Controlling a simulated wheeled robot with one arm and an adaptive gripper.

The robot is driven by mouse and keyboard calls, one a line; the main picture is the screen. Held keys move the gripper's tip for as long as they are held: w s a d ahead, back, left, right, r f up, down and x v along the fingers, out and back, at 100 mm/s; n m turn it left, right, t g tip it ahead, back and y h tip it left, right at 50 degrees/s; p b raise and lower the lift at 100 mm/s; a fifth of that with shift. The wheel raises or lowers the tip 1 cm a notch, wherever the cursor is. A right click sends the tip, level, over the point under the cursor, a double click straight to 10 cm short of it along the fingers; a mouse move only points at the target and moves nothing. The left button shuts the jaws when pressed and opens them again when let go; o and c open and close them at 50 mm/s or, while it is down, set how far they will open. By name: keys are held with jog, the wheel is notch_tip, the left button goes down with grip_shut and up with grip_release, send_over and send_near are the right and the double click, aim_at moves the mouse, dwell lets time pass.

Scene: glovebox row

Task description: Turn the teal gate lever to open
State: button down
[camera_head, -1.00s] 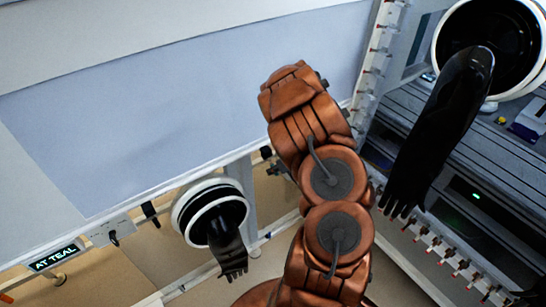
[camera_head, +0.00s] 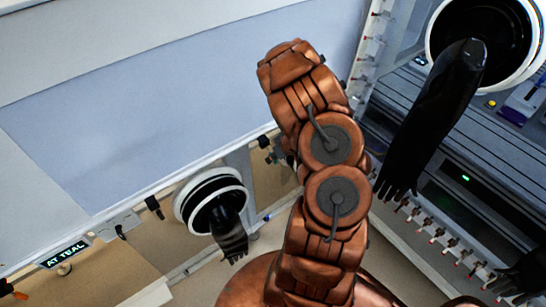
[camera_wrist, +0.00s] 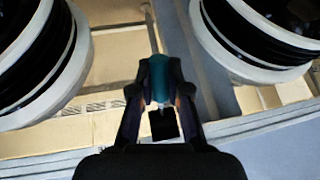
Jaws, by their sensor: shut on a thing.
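The teal lever (camera_wrist: 159,72) shows in the wrist view as a rounded teal piece between the fingertips. My gripper (camera_wrist: 160,92) is shut on it, with one dark finger on each side. A black block (camera_wrist: 163,125) shows just below the teal piece, between the fingers. The rest of the lever and its mount are hidden by my gripper. In the head view my copper-coloured arm reaches up toward the panel, and neither gripper nor lever can be made out there.
Glove ports with white rings flank my gripper at left (camera_wrist: 72,60) and right (camera_wrist: 255,40). In the head view, black gloves hang from a lower port (camera_head: 230,235) and a large right port (camera_head: 435,115). A sign (camera_head: 67,255) reading "AT TEAL" is at lower left.

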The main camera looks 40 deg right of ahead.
jog(key=c, duration=1.1)
grip_release()
jog(key=shift+v, duration=6.05)
